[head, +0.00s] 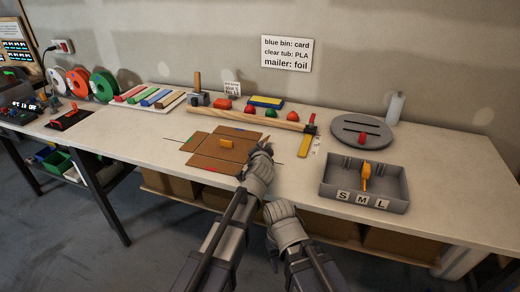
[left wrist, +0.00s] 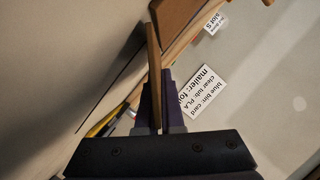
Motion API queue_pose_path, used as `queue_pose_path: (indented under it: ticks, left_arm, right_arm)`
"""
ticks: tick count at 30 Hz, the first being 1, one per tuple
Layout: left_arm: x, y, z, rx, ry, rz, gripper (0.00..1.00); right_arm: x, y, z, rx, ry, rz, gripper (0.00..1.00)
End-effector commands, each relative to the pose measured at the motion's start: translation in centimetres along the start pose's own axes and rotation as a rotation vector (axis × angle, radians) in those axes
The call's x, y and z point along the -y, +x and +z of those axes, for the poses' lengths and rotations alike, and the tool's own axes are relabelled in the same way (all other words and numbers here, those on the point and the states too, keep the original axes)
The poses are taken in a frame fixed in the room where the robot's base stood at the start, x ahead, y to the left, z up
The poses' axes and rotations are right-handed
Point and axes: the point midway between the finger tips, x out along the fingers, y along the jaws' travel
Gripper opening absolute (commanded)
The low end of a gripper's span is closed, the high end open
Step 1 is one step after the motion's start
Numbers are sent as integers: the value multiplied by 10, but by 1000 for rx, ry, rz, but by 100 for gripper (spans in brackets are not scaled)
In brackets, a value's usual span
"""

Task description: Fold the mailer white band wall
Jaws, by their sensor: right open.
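The mailer is a flat brown cardboard blank (head: 226,144) on the bench in the head view, with flaps around a middle panel. A red mark shows on its near flap and a blue one on its far flap. My left gripper (head: 266,148) is at the mailer's right side. In the left wrist view a thin brown cardboard wall (left wrist: 154,70) stands edge-on between the dark fingers of my left gripper (left wrist: 157,105), which look shut on it. I cannot see a white band; the gripper covers much of that side. My right gripper (head: 283,211) is open and empty at the bench's front edge.
A grey tray (head: 330,192) marked S, M, L holds an orange tool, right of the mailer. A wooden rail (head: 240,117) runs behind it, near a yellow block (head: 303,147). A grey disc (head: 361,133) stands back right. Filament spools (head: 103,86) are at left.

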Motion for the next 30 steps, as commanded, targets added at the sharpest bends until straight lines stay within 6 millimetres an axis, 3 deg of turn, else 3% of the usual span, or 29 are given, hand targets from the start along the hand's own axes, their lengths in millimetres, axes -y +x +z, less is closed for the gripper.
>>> queue_pose_path:
  ticks: [4, 16, 25, 30]
  left_arm:
    - [-5, 1, 1, 1, 67, -28, 0]
    - [-5, 0, 0, 1, 93, -40, 0]
    - [-4, 0, 0, 1, 93, -39, 35]
    - [-4, 0, 0, 1, 93, -39, 35]
  right_arm:
    - [1, 9, 0, 0, 0, 0, 50]
    - [1, 10, -1, 0, 0, 0, 50]
    - [1, 10, -1, 0, 0, 0, 50]
    - [1, 10, -1, 0, 0, 0, 50]
